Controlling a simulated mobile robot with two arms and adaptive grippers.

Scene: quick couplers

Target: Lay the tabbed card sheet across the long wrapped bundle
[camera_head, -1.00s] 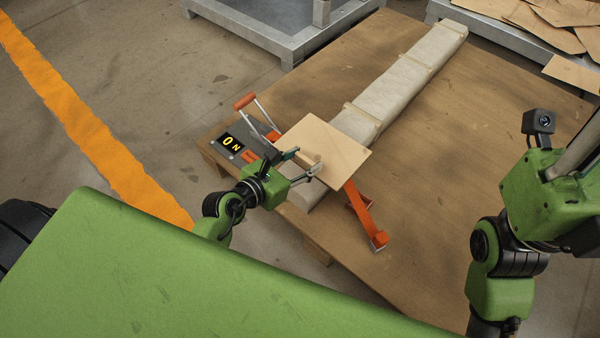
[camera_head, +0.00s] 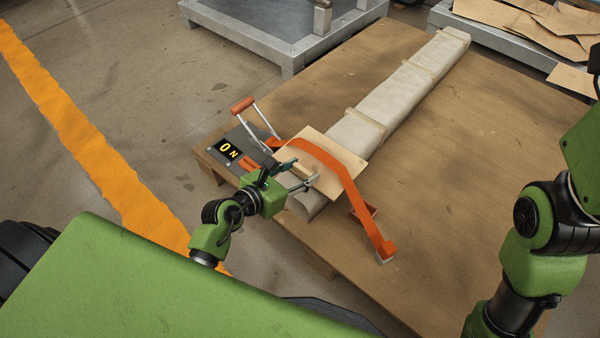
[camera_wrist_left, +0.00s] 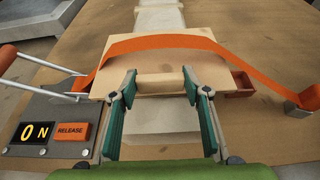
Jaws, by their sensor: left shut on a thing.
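The tan card sheet (camera_head: 347,172) is over the near part of the long wrapped bundle (camera_head: 400,90). It also shows in the left wrist view (camera_wrist_left: 215,72). My left gripper (camera_head: 309,176) is shut on the sheet's raised tab (camera_wrist_left: 160,81), at the sheet's near edge. An orange strap (camera_head: 335,158) arches over the top of the sheet. The bundle's near end (camera_head: 311,204) sticks out below the sheet. I cannot tell whether the sheet touches the bundle. My right gripper is out of view; only my right arm shows at the right edge.
A grey device with a display reading "ON" (camera_head: 228,148), an orange RELEASE button (camera_wrist_left: 73,131) and a red-handled lever (camera_head: 242,105) stands left of the sheet. The strap's far end meets a small bracket (camera_head: 383,258). The wooden platform (camera_head: 470,180) is clear to the right.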

